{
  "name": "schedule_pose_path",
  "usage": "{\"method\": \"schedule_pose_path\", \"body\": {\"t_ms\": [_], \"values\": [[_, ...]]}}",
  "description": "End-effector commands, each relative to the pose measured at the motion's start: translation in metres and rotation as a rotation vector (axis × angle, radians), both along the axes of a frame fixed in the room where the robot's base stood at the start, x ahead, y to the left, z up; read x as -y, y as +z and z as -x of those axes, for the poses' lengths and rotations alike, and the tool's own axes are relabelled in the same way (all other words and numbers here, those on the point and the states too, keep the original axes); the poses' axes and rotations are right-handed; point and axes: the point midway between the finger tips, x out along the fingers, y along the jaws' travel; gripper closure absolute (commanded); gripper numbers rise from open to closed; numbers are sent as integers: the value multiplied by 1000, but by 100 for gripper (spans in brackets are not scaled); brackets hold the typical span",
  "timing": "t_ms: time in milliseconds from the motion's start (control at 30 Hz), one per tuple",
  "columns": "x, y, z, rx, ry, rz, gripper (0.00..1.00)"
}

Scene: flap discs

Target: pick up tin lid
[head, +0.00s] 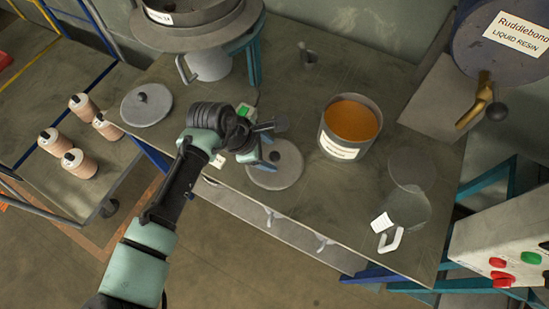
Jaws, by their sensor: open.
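A similar grey lid (135,113) with a dark knob lies farther left on the bench. I cannot tell from labels which one is the tin lid; the first is nearer the open tin (333,140) of orange powder. I cannot tell whether the fingers touch the knob.
A clear jug (408,207) stands right of the tin, near a resin drum (500,45) with a brass tap. A large round machine (195,25) stands at the back left. Several brown bottles (84,108) stand on a cart at left. A button box (505,245) is at lower right.

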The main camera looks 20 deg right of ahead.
Motion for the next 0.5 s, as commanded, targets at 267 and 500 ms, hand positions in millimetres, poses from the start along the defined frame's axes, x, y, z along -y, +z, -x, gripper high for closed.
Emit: {"method": "schedule_pose_path", "body": {"t_ms": [267, 500], "values": [[13, -29, -4, -1, 0, 0, 29], [13, -30, -4, 0, 0, 1, 29]]}}
